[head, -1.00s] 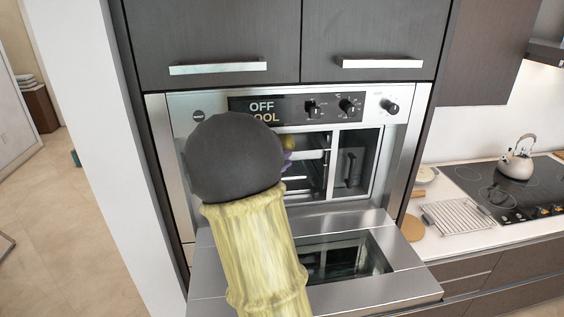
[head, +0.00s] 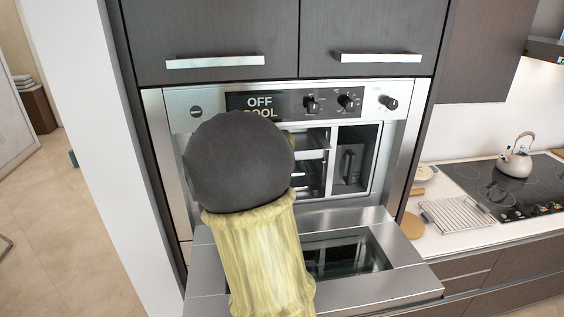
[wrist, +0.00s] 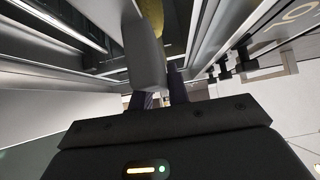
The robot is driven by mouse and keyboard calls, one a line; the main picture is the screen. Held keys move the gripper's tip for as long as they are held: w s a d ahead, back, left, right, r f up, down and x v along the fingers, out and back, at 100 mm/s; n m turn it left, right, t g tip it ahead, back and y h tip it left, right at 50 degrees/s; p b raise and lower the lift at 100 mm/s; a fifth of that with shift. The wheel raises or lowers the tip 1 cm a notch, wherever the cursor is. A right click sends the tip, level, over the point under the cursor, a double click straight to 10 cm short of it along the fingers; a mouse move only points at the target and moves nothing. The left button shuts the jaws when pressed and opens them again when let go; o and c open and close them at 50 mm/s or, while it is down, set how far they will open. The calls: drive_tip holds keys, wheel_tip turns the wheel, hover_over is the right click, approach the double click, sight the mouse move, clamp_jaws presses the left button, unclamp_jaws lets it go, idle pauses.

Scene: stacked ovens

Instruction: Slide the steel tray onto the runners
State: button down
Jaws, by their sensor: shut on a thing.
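A pale metal edge, which looks like the steel tray (head: 312,154), shows in the oven opening just right of my arm in the head view. My arm hides the rest of it. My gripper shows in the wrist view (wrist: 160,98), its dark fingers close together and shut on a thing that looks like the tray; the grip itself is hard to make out. In the head view the gripper is hidden behind my arm. The oven's runners are mostly hidden, with a few rails visible inside the cavity.
The oven door (head: 400,283) is folded down below the opening. The control panel (head: 345,103) with knobs lies above it, and cabinet handles (head: 382,57) higher up. To the right, a wire rack (head: 455,214) lies on the counter and a kettle (head: 515,158) stands on the hob.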

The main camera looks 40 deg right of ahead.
drive_tip(key=shift+s+a+r+b, duration=0.1)
drive_tip(key=shift+s+a+b, duration=0.3)
drive_tip(key=shift+s, duration=0.3)
drive_tip(key=shift+s+a+b, duration=0.4)
drive_tip(key=shift+s, duration=0.25)
drive_tip(key=shift+s+a+b, duration=0.45)
drive_tip(key=shift+s+a, duration=0.1)
drive_tip(key=shift+s, duration=0.3)
drive_tip(key=shift+s+a+b, duration=0.45)
drive_tip(key=shift+s+a, duration=0.05)
drive_tip(key=shift+s, duration=0.35)
drive_tip(key=shift+s+a+b, duration=0.35)
drive_tip(key=shift+s+a, duration=0.15)
drive_tip(key=shift+s, duration=0.35)
drive_tip(key=shift+s+a+b, duration=0.35)
drive_tip(key=shift+s+a, duration=0.15)
drive_tip(key=shift+s, duration=0.35)
drive_tip(key=shift+s+a+b, duration=0.3)
drive_tip(key=shift+s+a, duration=0.25)
drive_tip(key=shift+s, duration=0.3)
drive_tip(key=shift+s+a+b, duration=0.25)
drive_tip(key=shift+s+a, duration=0.25)
drive_tip(key=shift+s, duration=0.35)
drive_tip(key=shift+s+a, duration=0.1)
